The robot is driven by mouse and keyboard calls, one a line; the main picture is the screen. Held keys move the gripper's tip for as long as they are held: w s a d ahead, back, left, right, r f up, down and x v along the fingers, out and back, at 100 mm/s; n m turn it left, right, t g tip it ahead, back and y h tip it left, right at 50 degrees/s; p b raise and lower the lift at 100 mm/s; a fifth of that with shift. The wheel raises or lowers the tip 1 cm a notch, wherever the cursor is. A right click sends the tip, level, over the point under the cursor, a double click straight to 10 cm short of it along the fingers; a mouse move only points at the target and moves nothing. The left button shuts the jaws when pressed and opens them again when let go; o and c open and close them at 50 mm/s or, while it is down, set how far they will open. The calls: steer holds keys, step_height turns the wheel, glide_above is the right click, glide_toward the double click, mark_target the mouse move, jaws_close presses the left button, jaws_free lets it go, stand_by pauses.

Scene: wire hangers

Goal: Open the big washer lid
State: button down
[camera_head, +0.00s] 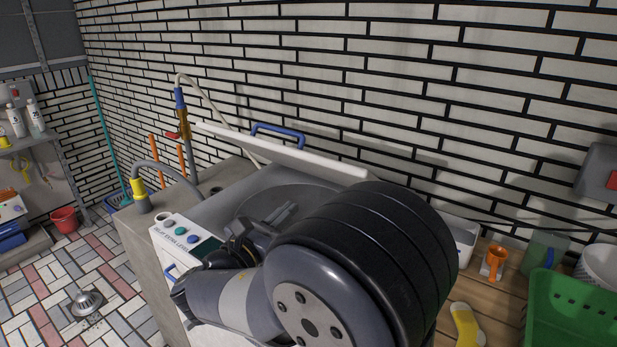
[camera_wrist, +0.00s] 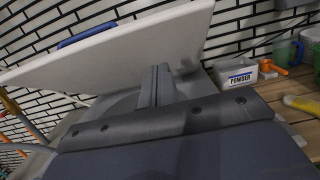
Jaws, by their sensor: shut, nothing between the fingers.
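The big washer (camera_head: 222,207) stands against the brick wall, with a grey top and a round tub opening. Its white lid (camera_head: 285,150) is raised and tilted above the opening, with a blue handle (camera_head: 278,130) on its far face. The lid also fills the upper left of the wrist view (camera_wrist: 120,50), with part of the blue handle (camera_wrist: 85,34) behind it. My gripper (camera_head: 287,211) is shut and empty over the opening, below the lid's near face. Its fingers (camera_wrist: 158,82) show beside the lid's lower edge; I cannot tell whether they touch it. My arm hides the washer's right side.
A control panel (camera_head: 180,243) with knobs is on the washer's front. A hose and faucet (camera_head: 142,195) stand at left.

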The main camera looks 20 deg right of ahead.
mark_target(320, 163)
steer(key=w+d+r, duration=0.1)
steer(key=d, duration=0.1)
steer(key=w+d+r, duration=0.1)
steer(key=d, duration=0.1)
steer(key=w+d+r+p, duration=0.1)
steer(key=w+d, duration=0.1)
steer(key=shift+w+d+r, duration=0.1)
steer(key=shift+d, duration=0.2)
steer(key=shift+w+d+r, duration=0.2)
steer(key=shift+d+r, duration=0.1)
steer(key=shift+r, duration=0.15)
steer(key=shift+r+p, duration=0.15)
steer(key=shift+p, duration=0.15)
